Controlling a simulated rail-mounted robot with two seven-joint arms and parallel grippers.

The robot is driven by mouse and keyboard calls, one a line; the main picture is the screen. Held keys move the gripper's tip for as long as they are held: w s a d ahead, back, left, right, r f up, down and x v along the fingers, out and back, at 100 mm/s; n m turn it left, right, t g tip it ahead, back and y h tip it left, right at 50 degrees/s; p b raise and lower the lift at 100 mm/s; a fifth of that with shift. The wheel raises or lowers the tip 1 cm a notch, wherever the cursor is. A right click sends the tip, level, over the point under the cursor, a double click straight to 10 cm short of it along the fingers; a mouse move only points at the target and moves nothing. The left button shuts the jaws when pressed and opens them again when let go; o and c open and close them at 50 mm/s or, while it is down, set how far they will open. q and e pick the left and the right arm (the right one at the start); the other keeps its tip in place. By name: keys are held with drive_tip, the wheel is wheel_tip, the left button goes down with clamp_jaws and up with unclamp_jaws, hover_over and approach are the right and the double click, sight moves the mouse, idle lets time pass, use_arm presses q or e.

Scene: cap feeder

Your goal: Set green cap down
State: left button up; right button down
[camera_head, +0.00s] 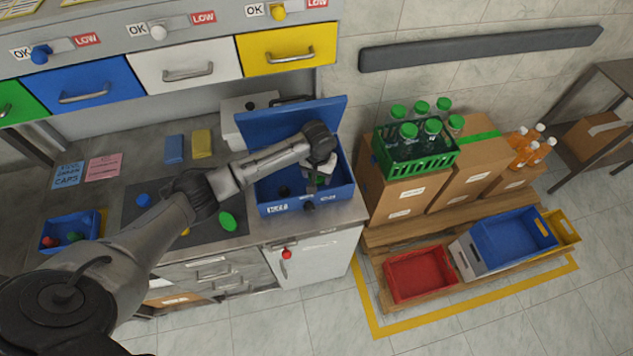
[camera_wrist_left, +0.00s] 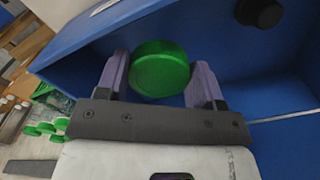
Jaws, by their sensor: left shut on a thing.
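The green cap (camera_wrist_left: 160,68) sits between the two purple fingers of my left gripper (camera_wrist_left: 161,82) in the wrist view. In the head view my left gripper (camera_head: 315,184) reaches down into the open blue box (camera_head: 334,202) on the counter. A sliver of green shows at its fingers there. The wrist view shows the blue walls of the box (camera_wrist_left: 245,85) around the cap. I cannot tell whether the cap touches the box floor. My right gripper is not in view.
The box's raised lid (camera_head: 290,121) stands behind my arm. Left of it, a dark mat (camera_head: 130,218) holds a blue cap (camera_head: 143,200) and a green disc (camera_head: 228,220). A small blue bin (camera_head: 55,244) holds caps. A green bottle crate (camera_head: 412,165) stands right.

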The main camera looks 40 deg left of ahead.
sight(318, 182)
use_arm(q)
drive_tip(key=shift+f, duration=0.45)
drive_tip(key=shift+f+b, duration=0.3)
drive_tip(key=shift+f, duration=1.6)
drive_tip(key=o, duration=0.9)
wheel_tip(318, 182, up, 11)
drive_tip(key=shift+w+r+p, duration=0.1)
drive_tip(key=shift+r+p, duration=0.05)
drive_tip(key=shift+p, duration=0.65)
drive_tip(key=shift+r, duration=0.45)
